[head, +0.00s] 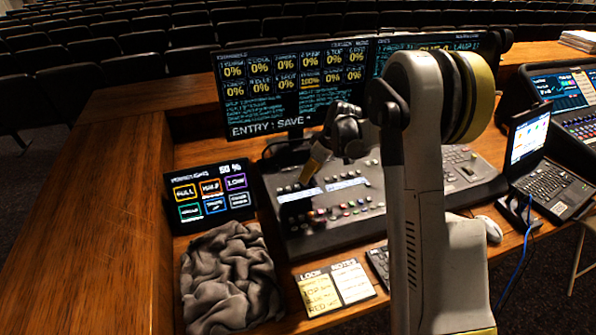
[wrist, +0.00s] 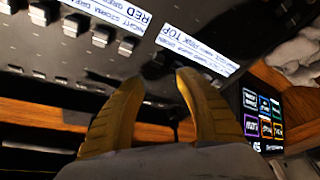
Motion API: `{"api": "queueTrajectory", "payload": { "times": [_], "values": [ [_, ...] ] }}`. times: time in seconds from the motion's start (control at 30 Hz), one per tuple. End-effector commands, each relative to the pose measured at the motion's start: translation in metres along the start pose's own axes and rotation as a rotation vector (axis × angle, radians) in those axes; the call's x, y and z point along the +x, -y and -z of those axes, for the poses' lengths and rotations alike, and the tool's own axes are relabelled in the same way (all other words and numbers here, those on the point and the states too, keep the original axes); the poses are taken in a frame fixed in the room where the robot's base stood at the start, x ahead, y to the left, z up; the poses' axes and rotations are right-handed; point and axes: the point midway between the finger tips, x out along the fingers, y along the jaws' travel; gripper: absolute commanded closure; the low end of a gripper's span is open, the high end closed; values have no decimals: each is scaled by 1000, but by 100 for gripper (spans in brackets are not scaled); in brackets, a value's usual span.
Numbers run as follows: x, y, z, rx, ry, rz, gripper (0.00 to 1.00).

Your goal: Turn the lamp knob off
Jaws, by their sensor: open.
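My gripper (head: 306,178) hangs over the upper left part of the lighting console (head: 345,222) in the head view. In the wrist view its two yellow fingers are open and apart, with the gap between the fingertips (wrist: 156,76) near the console's dark panel (wrist: 60,62). A small dark shape (wrist: 158,60) lies just beyond the gap, beside a white label strip (wrist: 195,48). It may be the lamp knob, but I cannot tell. No finger is seen closed on anything. My arm hides part of the console in the head view.
Large monitors (head: 290,85) stand behind the console. A small touch panel (head: 208,195) and a crumpled grey cloth (head: 230,280) lie to its left. Note cards (head: 335,287) lie in front. A laptop (head: 545,165) and mouse (head: 489,229) are at the right. Several grey faders (wrist: 100,38) stick up near the fingers.

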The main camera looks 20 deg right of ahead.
Motion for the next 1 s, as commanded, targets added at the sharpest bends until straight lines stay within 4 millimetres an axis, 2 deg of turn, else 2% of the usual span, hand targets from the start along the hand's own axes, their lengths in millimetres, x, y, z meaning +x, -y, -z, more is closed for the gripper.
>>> {"api": "queueTrajectory", "payload": {
  "times": [0.17,0.3,0.4,0.5,0.6,0.73,1.0],
  "values": [
    [-7,-5,47,280,100,0,59],
    [-19,-3,96,626,212,-58,59],
    [-28,2,122,839,269,-122,59],
    [-36,7,139,993,301,-181,59],
    [-40,10,148,1083,313,-219,59],
    [-34,11,148,1122,318,-236,59],
    [14,9,129,1121,317,-235,59]
  ]
}}
